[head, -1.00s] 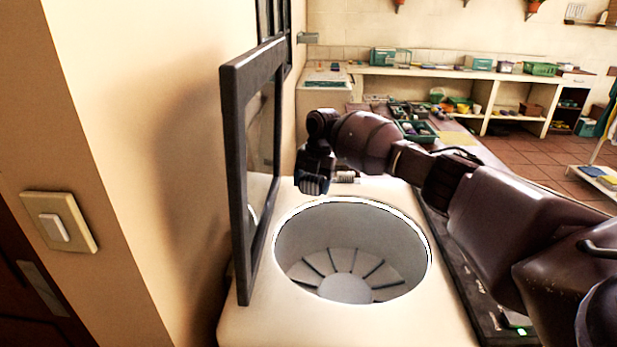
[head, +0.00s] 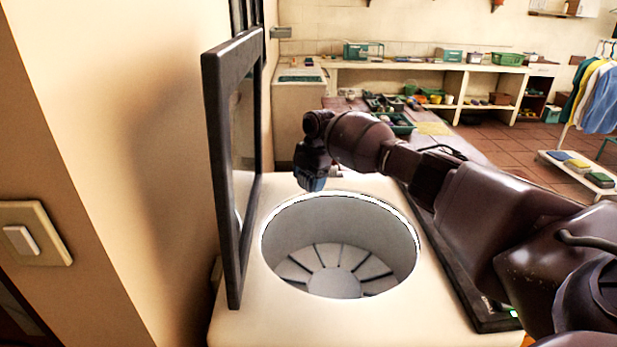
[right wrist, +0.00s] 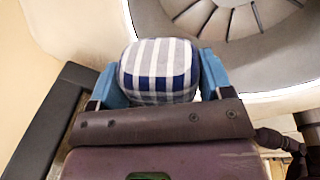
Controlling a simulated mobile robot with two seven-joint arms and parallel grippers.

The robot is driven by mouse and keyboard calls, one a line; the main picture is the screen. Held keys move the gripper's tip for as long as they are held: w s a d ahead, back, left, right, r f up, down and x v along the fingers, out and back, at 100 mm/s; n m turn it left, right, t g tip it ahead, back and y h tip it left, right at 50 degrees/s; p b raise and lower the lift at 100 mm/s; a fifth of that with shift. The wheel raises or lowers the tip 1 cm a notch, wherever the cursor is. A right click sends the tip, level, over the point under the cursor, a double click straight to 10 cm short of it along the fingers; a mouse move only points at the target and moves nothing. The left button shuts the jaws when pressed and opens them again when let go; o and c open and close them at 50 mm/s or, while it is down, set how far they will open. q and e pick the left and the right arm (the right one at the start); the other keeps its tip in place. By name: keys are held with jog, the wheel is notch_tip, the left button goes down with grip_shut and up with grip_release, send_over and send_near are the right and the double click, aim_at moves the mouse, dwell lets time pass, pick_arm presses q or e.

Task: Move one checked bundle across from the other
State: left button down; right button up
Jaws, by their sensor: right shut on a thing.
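A checked bundle (right wrist: 160,72), blue, grey and white, sits between the two blue fingers of my right gripper (right wrist: 160,85) in the right wrist view. The gripper is shut on it. In the head view my right gripper (head: 311,182) is at the back left rim of an open round drum (head: 340,245); the bundle is hardly visible there. The drum is empty as far as I can see. No second checked bundle can be made out. My left gripper is not in view.
The drum is in a cream washer top (head: 240,305). A dark-framed lid (head: 222,170) stands raised on its left, close to the wall. Behind are a table with a green tray (head: 392,122) and shelving. A clothes rack (head: 597,100) stands at the right.

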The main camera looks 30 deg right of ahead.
notch_tip(320, 180, down, 25)
jog(key=b, duration=1)
jog(key=shift+r, duration=0.1)
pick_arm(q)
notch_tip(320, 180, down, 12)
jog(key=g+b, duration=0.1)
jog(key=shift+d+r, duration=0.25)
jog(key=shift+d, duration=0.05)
pick_arm(e)
jog(key=shift+f, duration=1.05)
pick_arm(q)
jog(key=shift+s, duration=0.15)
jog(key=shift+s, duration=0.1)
pick_arm(e)
jog(key=o, duration=1.1)
jog(key=shift+r, duration=0.1)
